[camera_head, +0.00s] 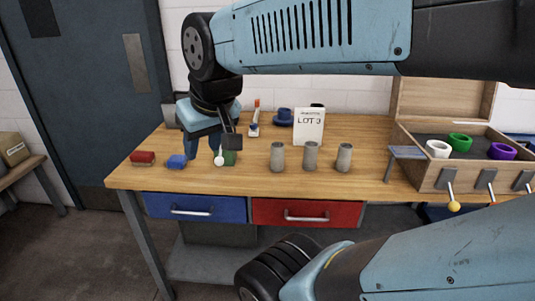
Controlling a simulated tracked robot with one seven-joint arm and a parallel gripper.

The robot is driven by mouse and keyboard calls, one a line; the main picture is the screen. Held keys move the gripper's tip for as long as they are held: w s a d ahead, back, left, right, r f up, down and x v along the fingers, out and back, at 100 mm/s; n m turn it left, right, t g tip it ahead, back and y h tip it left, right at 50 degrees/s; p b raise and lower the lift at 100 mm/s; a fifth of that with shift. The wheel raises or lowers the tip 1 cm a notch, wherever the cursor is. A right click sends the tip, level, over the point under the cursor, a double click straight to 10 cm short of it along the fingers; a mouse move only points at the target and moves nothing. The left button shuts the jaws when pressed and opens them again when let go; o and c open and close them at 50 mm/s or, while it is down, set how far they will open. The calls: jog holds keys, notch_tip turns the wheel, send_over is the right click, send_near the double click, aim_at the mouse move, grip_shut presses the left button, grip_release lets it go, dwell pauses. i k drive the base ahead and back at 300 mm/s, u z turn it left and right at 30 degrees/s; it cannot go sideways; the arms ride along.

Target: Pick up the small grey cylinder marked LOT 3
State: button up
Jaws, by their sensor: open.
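Three similar small grey cylinders stand upright in a row on the wooden table: a left one (278,157), a middle one (310,156) and a right one (344,158). A white card (309,122) reading LOT 3 stands behind them, nearest the middle one. Its smaller upper line is hard to read. I see no legible marking on the cylinders themselves. My gripper (204,154) is open and points down, left of the cylinders and apart from them. It is above or among the coloured blocks; its exact height is unclear.
Red (143,157), blue (177,161) and green (230,158) blocks lie at left, the green partly hidden. A blue cup (285,116) stands behind. An open wooden box (420,172) with coloured rings and front levers stands right. Table (373,181) right of the cylinders is bare.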

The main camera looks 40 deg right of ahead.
aim_at(311, 148)
jog(key=z, duration=0.9)
jog(key=i, duration=0.1)
jog(key=u, duration=2.2)
jog(key=k, duration=1.45)
jog(key=z, duration=3.95)
jog(key=k, duration=0.1)
jog(key=u, duration=1.7)
jog(key=i, duration=0.5)
jog(key=u, duration=0.1)
